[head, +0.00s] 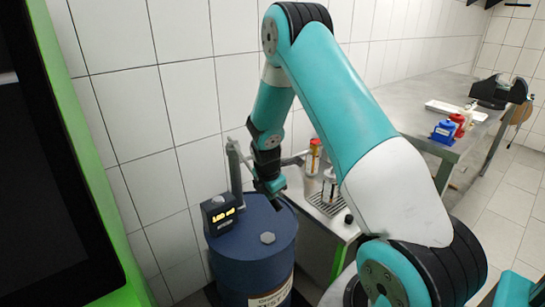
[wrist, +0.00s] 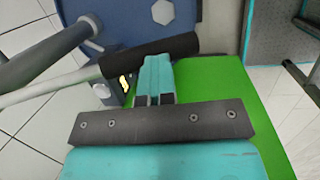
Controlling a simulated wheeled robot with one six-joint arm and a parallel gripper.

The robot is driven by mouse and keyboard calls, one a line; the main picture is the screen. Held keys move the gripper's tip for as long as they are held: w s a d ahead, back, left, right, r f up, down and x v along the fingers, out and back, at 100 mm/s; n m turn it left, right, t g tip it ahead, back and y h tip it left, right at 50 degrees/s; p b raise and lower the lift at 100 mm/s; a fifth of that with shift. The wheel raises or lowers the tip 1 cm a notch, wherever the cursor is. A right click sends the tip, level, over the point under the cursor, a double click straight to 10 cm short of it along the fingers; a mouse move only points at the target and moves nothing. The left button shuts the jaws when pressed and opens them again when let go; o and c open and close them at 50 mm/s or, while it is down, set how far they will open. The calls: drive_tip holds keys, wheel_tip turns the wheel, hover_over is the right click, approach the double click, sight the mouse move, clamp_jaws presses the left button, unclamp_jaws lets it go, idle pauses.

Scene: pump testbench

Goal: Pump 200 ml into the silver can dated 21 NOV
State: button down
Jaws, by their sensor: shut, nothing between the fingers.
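A blue drum (head: 250,262) stands at the lower middle, with a hand pump on top. Its black counter box (head: 222,214) has a yellow readout that looks like 100, too small to be sure. My gripper (head: 272,188) is above the drum, close to the pump. In the wrist view my gripper's teal fingers (wrist: 154,78) are together and empty, with tips at the black lever grip (wrist: 150,54); I cannot tell if they touch. A small container (head: 329,184) stands on the drip tray (head: 325,205), partly hidden by my arm. No date is readable.
An orange and white can (head: 313,157) stands on the counter behind the tray. A steel table (head: 420,100) at the right holds blue and red containers (head: 445,130). A green-edged dark panel (head: 50,150) fills the left. A tiled wall is behind the drum.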

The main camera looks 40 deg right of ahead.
drive_tip(key=shift+s+a+f+p, duration=0.15)
drive_tip(key=shift+s+p, duration=0.15)
drive_tip(key=shift+p, duration=0.15)
drive_tip(key=s+p+v, duration=0.1)
drive_tip(key=s+v, duration=0.2)
drive_tip(key=v, duration=1)
drive_tip(key=shift+s+p, duration=0.15)
drive_tip(key=shift+p, duration=0.15)
drive_tip(key=shift+a, duration=0.1)
drive_tip(key=s+a+r+m+y, duration=0.25)
drive_tip(key=a+r, duration=0.25)
drive_tip(key=a, duration=0.3)
drive_tip(key=s+a+r+m+y, duration=0.1)
drive_tip(key=s+a+r+m, duration=0.25)
drive_tip(key=a, duration=0.55)
drive_tip(key=s+a+r+m+y, duration=0.1)
drive_tip(key=s+a+r+m, duration=0.1)
drive_tip(key=s+a, duration=0.3)
drive_tip(key=s+a+r+m+g+y, duration=0.1)
drive_tip(key=s+a+r, duration=0.3)
drive_tip(key=s, duration=0.5)
drive_tip(key=shift+s+a+r+m+y, duration=0.15)
drive_tip(key=shift+a+r+m+y, duration=0.1)
drive_tip(key=shift+a+m+y, duration=0.3)
